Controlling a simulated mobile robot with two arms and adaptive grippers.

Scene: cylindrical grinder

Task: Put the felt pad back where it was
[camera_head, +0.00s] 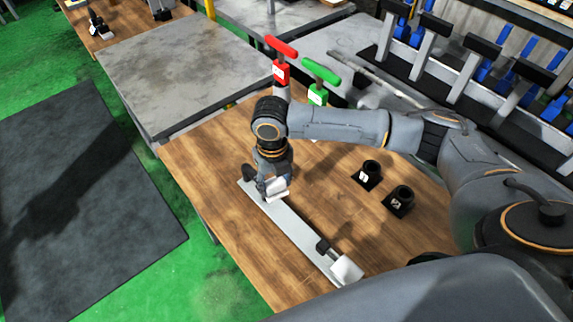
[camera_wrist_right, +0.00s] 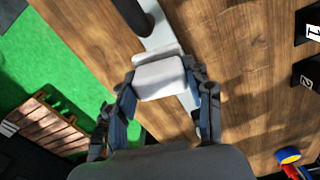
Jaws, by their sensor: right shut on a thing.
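My right gripper (camera_head: 268,188) is shut on a small white pad (camera_head: 277,188), which looks like the felt pad. The pad is over the far end of a long light-grey metal strip (camera_head: 285,223) on the wooden table. In the right wrist view the pad (camera_wrist_right: 160,79) sits between the two fingers of the gripper (camera_wrist_right: 162,84), in front of the strip. I cannot tell whether the pad touches the strip. A second white block (camera_head: 346,269) with a black part beside it is at the strip's near end. My left gripper is not in view.
Two black holders, numbered 1 (camera_head: 367,174) and 2 (camera_head: 399,200), stand on the wooden table (camera_head: 225,187) to the right. A red T-handle (camera_head: 281,71) and a green one (camera_head: 317,96) stand behind my right arm. A grey metal table (camera_head: 180,70) adjoins behind.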

